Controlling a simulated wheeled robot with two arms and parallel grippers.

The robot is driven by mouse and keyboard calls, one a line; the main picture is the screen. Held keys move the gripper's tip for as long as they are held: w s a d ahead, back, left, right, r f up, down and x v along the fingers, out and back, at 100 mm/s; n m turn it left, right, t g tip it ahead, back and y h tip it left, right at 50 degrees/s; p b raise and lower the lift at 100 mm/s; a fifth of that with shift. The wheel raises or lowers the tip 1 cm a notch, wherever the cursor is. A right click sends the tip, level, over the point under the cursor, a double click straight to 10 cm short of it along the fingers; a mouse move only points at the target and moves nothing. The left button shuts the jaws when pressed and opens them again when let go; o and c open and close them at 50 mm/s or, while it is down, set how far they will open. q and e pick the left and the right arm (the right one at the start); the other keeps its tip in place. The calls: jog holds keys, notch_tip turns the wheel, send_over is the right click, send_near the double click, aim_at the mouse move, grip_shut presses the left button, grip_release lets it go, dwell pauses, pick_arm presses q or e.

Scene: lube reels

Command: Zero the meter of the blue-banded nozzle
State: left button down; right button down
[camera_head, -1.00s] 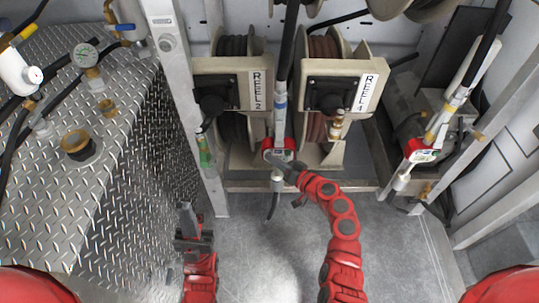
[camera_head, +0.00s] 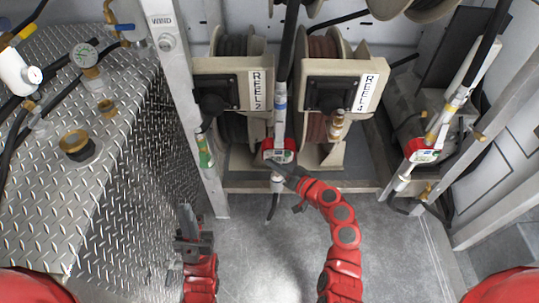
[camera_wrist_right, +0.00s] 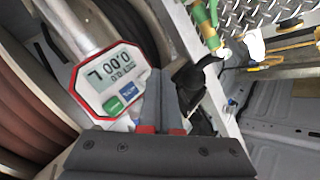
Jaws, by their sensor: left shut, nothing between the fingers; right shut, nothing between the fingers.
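The blue-banded nozzle (camera_head: 280,100) hangs upright between the two middle reels, with its red-cased meter (camera_head: 284,144) at the lower part. A green button (camera_wrist_right: 113,104) and a blue button (camera_wrist_right: 132,88) sit by the display. My right gripper (camera_head: 273,164) is shut and empty just below the meter face; its fingertips (camera_wrist_right: 158,92) are beside the blue button, apparently clear of it. My left gripper (camera_head: 187,222) is shut and empty, low at left.
A yellow-banded nozzle (camera_head: 436,122) with another red meter (camera_head: 423,151) stands at the right. A green-banded nozzle (camera_head: 204,150) hangs by the left post (camera_head: 172,70). A diamond-plate tank (camera_head: 110,150) fills the left. The floor (camera_head: 270,255) between is open.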

jog(key=shift+s, duration=0.15)
jog(key=s, duration=0.5)
jog(key=shift+b, duration=0.35)
jog(key=shift+w, duration=0.1)
dwell(0.4)
